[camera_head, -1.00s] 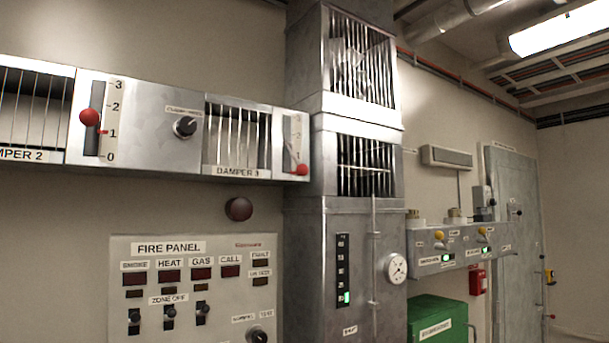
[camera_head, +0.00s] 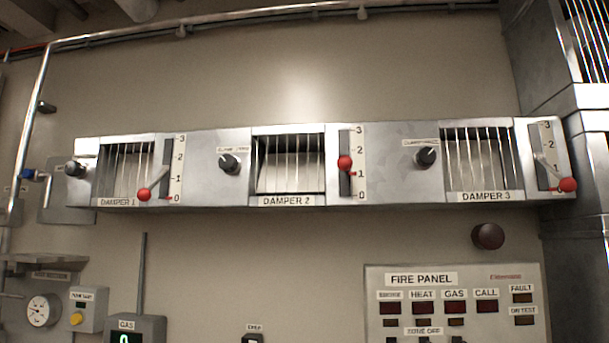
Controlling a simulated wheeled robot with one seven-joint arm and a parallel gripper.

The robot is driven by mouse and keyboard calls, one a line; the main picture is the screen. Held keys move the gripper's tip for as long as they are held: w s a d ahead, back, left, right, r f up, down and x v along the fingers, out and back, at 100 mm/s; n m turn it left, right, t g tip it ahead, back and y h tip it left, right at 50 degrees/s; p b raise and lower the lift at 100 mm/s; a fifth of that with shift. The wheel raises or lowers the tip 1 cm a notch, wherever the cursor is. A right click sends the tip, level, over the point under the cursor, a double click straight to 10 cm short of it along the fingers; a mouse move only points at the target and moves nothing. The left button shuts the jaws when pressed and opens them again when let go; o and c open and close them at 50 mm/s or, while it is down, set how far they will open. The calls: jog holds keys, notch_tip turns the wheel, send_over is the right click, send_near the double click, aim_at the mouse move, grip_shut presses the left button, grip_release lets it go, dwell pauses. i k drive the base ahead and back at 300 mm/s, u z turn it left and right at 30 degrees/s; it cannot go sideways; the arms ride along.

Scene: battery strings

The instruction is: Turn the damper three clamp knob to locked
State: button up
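The damper unit is a long metal duct across the middle of the head view. The damper 3 window (camera_head: 479,160) has vertical bars and a "DAMPER 3" label below it. A black clamp knob (camera_head: 427,156) sits just left of this window, with a small label above it that is too small to read for certain. The knob's light pointer mark tilts up to the right. To the right of the window, the damper 3 lever (camera_head: 567,185) has a red ball low on its 0 to 3 scale. My gripper is not in view.
A similar knob (camera_head: 230,163) sits left of the damper 2 window (camera_head: 289,164), and another knob (camera_head: 75,168) left of damper 1. Damper 2's red lever ball (camera_head: 345,163) stands mid-scale. A fire panel (camera_head: 455,305) and dark red dome (camera_head: 488,236) are below. A metal column stands at right.

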aim_at(425, 156)
jog(key=z, duration=0.6)
jog(key=i, duration=0.5)
jog(key=u, duration=1.95)
